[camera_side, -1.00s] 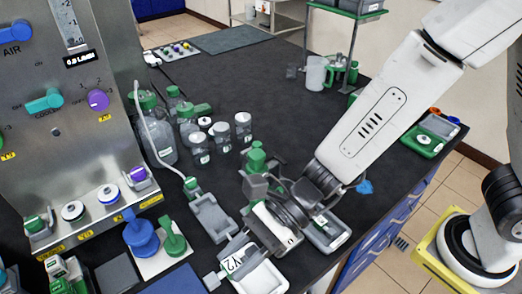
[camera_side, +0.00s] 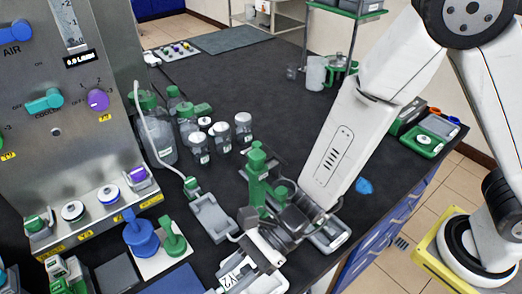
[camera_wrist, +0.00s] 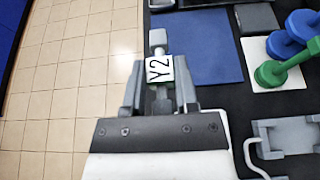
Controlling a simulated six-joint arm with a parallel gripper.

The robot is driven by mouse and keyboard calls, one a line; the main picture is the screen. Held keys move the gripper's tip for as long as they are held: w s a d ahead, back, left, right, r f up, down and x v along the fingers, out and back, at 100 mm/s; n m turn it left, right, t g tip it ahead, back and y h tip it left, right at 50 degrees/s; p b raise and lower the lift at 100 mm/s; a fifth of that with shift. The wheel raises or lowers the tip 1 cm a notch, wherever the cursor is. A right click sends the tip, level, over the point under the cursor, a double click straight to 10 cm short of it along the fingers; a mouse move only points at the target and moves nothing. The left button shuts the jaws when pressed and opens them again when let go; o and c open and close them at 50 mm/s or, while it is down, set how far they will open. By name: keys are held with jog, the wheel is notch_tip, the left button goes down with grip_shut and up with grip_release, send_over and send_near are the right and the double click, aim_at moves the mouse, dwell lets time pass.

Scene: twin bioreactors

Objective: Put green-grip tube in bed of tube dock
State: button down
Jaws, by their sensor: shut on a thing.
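My gripper (camera_wrist: 158,95) is shut on a grey piece with a white Y2 tag (camera_wrist: 158,69), which sticks out beyond the fingertips. In the side view the tag (camera_side: 236,281) shows at the bottom edge, partly cut off. I cannot tell whether a green grip lies between the fingers. A grey trough-shaped dock (camera_side: 212,218) lies left of and behind my gripper; it also shows at the right of the wrist view (camera_wrist: 287,136). A white tube (camera_side: 141,112) runs from the panel to a green-topped fitting (camera_side: 190,184) at that dock's back end.
A green upright fixture (camera_side: 257,178) stands just behind my gripper. Blue (camera_side: 139,238) and green (camera_side: 173,240) knobbed pieces stand on a white plate at the left. A blue mat (camera_wrist: 196,48) lies beside the gripped piece.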

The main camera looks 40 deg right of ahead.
jog(key=w+a+f, duration=0.4)
jog(key=w+a, duration=0.2)
send_over(177, 293)
jog(key=s+d, duration=0.1)
jog(key=s, duration=0.1)
notch_tip(177, 293, down, 4)
jog(key=shift+s+r, duration=0.1)
jog(key=shift+r, duration=0.05)
jog(key=shift+w+a+f, duration=0.35)
jog(key=shift+f, duration=0.2)
jog(key=shift+f, duration=0.1)
jog(key=shift+w+a+f, duration=0.1)
jog(key=shift+w+f, duration=0.05)
jog(key=shift+f, duration=0.05)
jog(key=shift+a+f, duration=0.1)
jog(key=shift+f, duration=1.45)
jog(key=shift+f, duration=0.15)
jog(key=shift+c, duration=1.9)
grip_release()
